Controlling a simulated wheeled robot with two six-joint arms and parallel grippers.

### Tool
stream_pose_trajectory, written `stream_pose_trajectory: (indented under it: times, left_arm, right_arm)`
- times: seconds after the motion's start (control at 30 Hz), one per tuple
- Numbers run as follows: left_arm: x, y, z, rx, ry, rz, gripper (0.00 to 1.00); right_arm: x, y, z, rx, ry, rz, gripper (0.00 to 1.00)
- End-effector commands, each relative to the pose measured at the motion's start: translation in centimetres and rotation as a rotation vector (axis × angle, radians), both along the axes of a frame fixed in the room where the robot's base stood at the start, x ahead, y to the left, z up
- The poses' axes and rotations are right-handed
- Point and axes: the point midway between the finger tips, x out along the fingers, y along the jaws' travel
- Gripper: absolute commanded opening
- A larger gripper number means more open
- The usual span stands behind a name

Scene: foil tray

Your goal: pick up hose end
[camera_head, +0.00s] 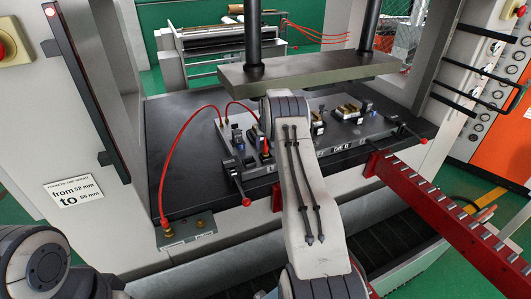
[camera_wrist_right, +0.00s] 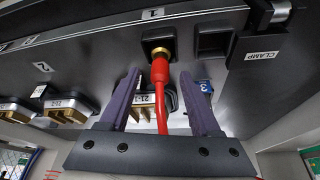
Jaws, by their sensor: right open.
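The red hose end (camera_wrist_right: 160,70) shows in the right wrist view, with a brass tip at a dark square socket under label 1. Its red hose runs down between the fingers of my right gripper (camera_wrist_right: 164,88). The fingers are open, one on each side of the hose, with a gap on both sides. In the head view a red hose end (camera_head: 265,147) shows just left of my right arm. My right gripper's fingers are mostly hidden there behind the wrist. My left gripper is out of view; only part of my left arm shows at the lower left.
The die block (camera_head: 345,137) carries several connectors and clamps with red knobs. A steel plate (camera_head: 310,70) hangs above it close to my wrist. A red rail (camera_head: 445,215) extends at right.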

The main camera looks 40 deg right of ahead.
Motion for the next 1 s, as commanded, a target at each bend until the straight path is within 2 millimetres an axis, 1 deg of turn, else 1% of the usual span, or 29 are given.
stream_pose_trajectory:
  times: [0.03,0.07,0.1,0.17,0.2,1.0]
  left_arm:
    - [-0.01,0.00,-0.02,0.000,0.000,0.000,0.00]
    - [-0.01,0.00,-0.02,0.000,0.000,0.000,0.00]
    - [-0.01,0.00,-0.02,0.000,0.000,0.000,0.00]
    - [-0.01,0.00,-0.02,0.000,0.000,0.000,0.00]
    - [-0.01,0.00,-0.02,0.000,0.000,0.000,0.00]
    - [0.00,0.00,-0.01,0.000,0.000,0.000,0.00]
  right_arm:
    - [-0.01,0.00,0.00,0.000,0.000,0.000,0.53]
    - [-0.01,0.00,0.00,0.000,0.000,0.000,0.41]
    - [-0.01,0.00,0.00,0.000,0.000,0.000,0.26]
    - [-0.01,0.01,0.01,0.000,0.000,0.000,0.03]
    - [-0.01,0.01,0.01,0.000,0.000,0.000,0.00]
    - [0.00,0.00,0.07,0.000,0.000,0.000,0.00]
